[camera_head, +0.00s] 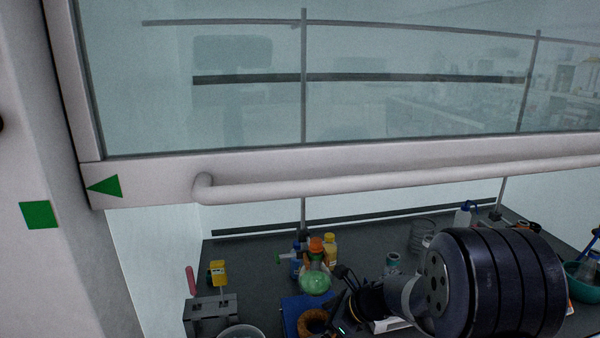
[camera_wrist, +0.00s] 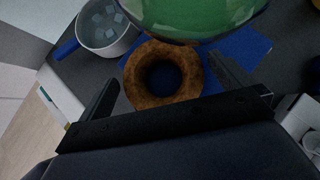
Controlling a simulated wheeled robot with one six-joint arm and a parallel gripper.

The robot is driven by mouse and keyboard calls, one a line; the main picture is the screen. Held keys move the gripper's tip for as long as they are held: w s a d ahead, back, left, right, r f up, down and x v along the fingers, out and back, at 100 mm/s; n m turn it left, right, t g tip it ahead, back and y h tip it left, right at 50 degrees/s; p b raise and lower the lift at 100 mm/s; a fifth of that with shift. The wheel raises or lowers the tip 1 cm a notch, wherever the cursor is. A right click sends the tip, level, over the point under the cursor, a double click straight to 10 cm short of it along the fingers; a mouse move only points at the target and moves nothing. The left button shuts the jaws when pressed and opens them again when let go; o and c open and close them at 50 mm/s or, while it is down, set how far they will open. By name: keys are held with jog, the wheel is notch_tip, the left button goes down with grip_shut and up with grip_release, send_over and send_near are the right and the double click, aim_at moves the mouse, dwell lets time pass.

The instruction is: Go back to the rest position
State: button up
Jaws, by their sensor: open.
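My gripper (camera_head: 345,302) is low inside the fumehood, right of a round flask of green liquid (camera_head: 315,281). In the wrist view my gripper (camera_wrist: 165,78) has its two fingers spread wide with nothing between the tips. A brown cork ring (camera_wrist: 134,78) lies just beyond the fingers, its hole empty, on a blue mat (camera_wrist: 247,48). The green flask (camera_wrist: 205,18) is close past the ring; its support is hidden. The ring also shows in the head view (camera_head: 304,321).
The raised sash (camera_head: 400,180) with its handle bar crosses above my arm. A beaker of ice-like cubes (camera_wrist: 105,28) stands left of the ring. Bottles (camera_head: 330,250), a grey block (camera_head: 212,312) and a teal bowl (camera_head: 582,275) stand on the dark worktop.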

jog(key=shift+w+a+r+p, duration=0.1)
jog(key=shift+r+p, duration=0.4)
jog(key=shift+p, duration=0.15)
jog(key=shift+r+p, duration=0.65)
jog(key=shift+r, duration=0.1)
